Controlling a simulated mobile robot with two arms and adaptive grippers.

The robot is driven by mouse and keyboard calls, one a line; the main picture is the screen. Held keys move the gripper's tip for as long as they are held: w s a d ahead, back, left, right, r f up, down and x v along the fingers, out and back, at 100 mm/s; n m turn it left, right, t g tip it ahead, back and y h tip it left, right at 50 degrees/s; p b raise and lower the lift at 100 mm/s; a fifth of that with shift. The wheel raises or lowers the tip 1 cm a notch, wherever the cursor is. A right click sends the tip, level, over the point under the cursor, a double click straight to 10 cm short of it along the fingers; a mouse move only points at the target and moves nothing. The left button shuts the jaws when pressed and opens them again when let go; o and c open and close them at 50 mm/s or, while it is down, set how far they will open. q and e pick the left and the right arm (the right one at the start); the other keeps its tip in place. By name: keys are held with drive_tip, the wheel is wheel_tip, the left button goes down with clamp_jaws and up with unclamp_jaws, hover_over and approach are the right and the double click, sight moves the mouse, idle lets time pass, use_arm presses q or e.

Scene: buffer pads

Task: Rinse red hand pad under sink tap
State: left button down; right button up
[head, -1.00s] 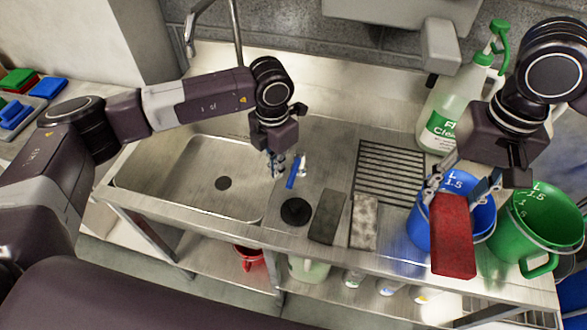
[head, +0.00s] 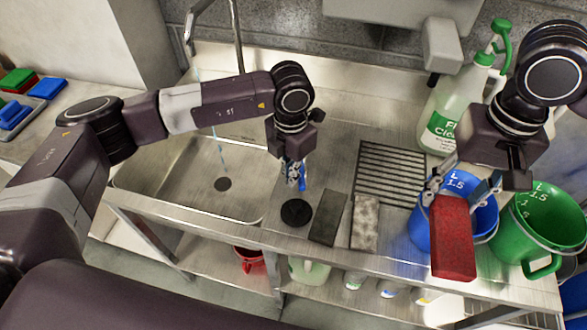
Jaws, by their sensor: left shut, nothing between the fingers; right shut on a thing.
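The red hand pad (head: 453,240) is held by my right gripper (head: 458,192), which is shut on it above the front of the blue bucket. The sink basin (head: 185,182) is at the left of the steel counter, with a dark drain in its floor. The tap (head: 236,35) rises behind the basin, and a thin stream of water (head: 219,152) falls into it. My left gripper (head: 294,180) is shut and empty at the basin's right side, over a small blue lever, which it partly hides.
A blue bucket (head: 425,232) and a green bucket (head: 548,232) stand at the right. A drain grate (head: 388,172), dark pad (head: 328,218), grey pad (head: 365,222) and black disc (head: 296,212) lie on the counter.

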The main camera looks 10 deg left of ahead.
use_arm(q)
drive_tip(key=shift+d, duration=0.5)
use_arm(e)
drive_tip(key=shift+f, duration=0.1)
use_arm(q)
drive_tip(key=shift+w+d+b, duration=0.1)
drive_tip(key=shift+d+b, duration=0.35)
drive_tip(key=shift+d, duration=0.3)
use_arm(e)
drive_tip(key=shift+f, duration=0.45)
use_arm(q)
drive_tip(key=shift+w+d, duration=0.15)
drive_tip(key=shift+d, duration=0.25)
use_arm(e)
drive_tip(key=shift+d, duration=0.1)
use_arm(q)
drive_tip(key=shift+d, duration=0.1)
use_arm(e)
drive_tip(key=shift+f, duration=0.15)
